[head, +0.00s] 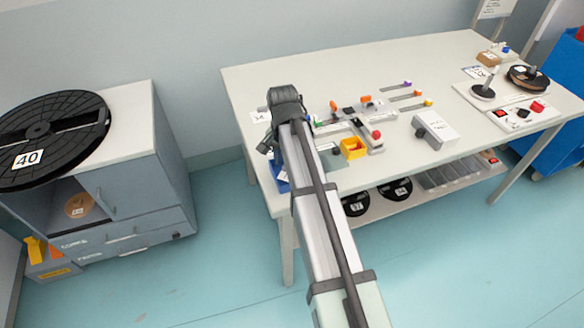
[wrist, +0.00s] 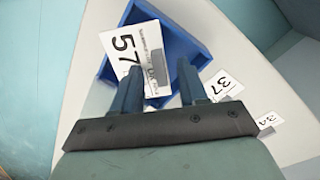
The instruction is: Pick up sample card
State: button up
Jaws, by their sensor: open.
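A white card printed "57" (wrist: 137,52) with smaller lettering shows in the wrist view, overlapping the left side of a blue tray (wrist: 196,42). I cannot tell whether it lies in the tray or is raised above it. My gripper (wrist: 157,72) is open, its two dark fingers pointing at the card and tray. The left finger covers part of the card's lower edge, and contact cannot be told. A card marked "37" (wrist: 223,86) lies right of the fingers. In the head view my arm mostly hides the blue tray (head: 280,178) at the table's left edge.
A label "34" (head: 260,117) lies on the white table (head: 245,85). Coloured sliders, a yellow bin (head: 353,150) and a grey box (head: 434,130) stand right of my arm. A grey cabinet (head: 160,130) with a black reel (head: 50,135) stands left, across a floor gap.

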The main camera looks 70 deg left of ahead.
jog(key=shift+c, duration=0.4)
grip_shut()
jog(key=shift+r, duration=0.1)
